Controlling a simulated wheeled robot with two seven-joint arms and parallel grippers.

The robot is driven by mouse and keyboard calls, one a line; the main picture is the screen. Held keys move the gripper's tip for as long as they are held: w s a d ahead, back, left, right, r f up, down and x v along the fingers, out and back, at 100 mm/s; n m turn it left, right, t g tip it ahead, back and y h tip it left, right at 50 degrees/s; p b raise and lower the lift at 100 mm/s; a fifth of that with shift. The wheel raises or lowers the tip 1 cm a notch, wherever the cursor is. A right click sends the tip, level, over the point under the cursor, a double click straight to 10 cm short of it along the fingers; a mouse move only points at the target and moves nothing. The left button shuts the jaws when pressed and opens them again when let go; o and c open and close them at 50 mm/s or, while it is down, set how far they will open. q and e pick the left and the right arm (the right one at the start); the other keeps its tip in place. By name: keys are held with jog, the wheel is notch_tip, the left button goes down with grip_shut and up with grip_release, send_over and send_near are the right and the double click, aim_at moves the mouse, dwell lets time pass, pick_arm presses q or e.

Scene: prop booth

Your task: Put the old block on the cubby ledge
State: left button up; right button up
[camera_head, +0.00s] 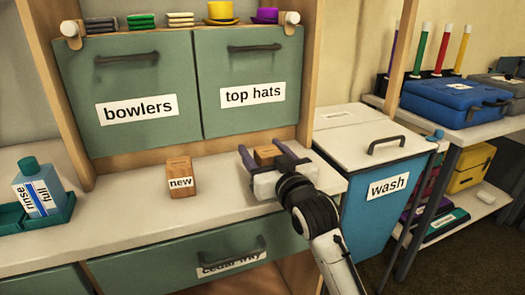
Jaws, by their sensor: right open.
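A wooden block (267,154) sits on the pale counter near the back wall, under the "top hats" door. No label shows on it, and its lower front is hidden by my gripper. My right gripper (267,156) is open, with one finger on each side of this block; I cannot tell whether they touch it. A second wooden block (180,177), labelled "new", stands upright on the counter to the left. No ledge is labelled as the cubby ledge; a ledge (210,30) runs above the two green doors. My left gripper is not in view.
Several folded cloths (180,19), a yellow hat (221,11) and purple items (265,15) line the upper ledge. A rinse bottle (40,187) stands in a teal tray (62,212) at left. A blue wash bin (375,210) stands right. The counter's front is mostly clear.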

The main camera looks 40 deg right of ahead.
jog(key=shift+r, duration=0.15)
jog(key=p+v, duration=0.1)
jog(key=v, duration=1.1)
